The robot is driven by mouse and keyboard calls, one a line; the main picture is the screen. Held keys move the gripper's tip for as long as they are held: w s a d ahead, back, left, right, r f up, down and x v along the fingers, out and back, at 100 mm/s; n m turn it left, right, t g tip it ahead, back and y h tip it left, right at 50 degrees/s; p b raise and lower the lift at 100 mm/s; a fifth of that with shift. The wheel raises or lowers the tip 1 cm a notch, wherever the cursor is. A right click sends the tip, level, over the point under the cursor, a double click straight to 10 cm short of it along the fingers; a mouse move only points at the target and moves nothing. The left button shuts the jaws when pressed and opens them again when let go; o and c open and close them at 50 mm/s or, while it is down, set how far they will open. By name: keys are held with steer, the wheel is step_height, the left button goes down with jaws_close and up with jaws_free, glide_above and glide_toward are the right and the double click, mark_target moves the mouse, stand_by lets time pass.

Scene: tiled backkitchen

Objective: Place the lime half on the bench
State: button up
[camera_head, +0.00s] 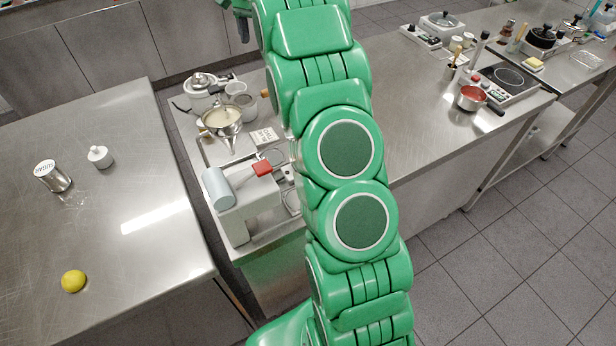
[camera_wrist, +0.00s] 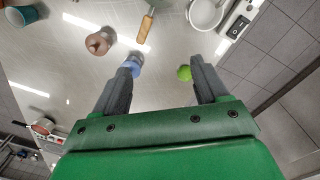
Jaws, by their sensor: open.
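A small round green thing, which looks like the lime half (camera_wrist: 184,72), shows in the wrist view on or above a metal worktop, close to the right finger. I cannot tell its cut face or whether it touches that finger. My gripper (camera_wrist: 163,68) is open, its two dark fingers wide apart with nothing held between them. The metal bench (camera_head: 140,270) fills the left of the head view. I cannot make out the lime half in the head view, where my green arm covers the middle.
In the wrist view a blue object (camera_wrist: 135,65) sits by the left finger, with a brown round object (camera_wrist: 99,42), a wooden-handled tool (camera_wrist: 146,27) and a white pan (camera_wrist: 205,13) beyond. In the head view a yellow lemon (camera_head: 73,280), tin (camera_head: 52,176) and white pot (camera_head: 100,156) stand on the bench.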

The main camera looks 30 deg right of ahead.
steer(key=s+a+r+n, duration=0.2)
steer(key=s+a, duration=0.1)
steer(key=s, duration=0.3)
steer(key=s+a+r+n, duration=0.1)
steer(key=s+a+r, duration=0.2)
steer(key=s, duration=0.3)
steer(key=s+a+f+n, duration=0.2)
steer(key=s, duration=1.1)
steer(key=s+a+f+n, duration=0.2)
steer(key=s+a+n, duration=0.1)
steer(key=s, duration=1.1)
steer(key=s+a+f+n+g, duration=0.1)
steer(key=s+a+f+n, duration=0.1)
steer(key=s, duration=1.1)
steer(key=shift+s+a+f+n, duration=0.3)
steer(key=shift+s+f+n, duration=0.1)
steer(key=shift+f+n, duration=0.15)
steer(key=o, duration=0.3)
steer(key=shift+o, duration=0.2)
steer(key=shift+r, duration=0.15)
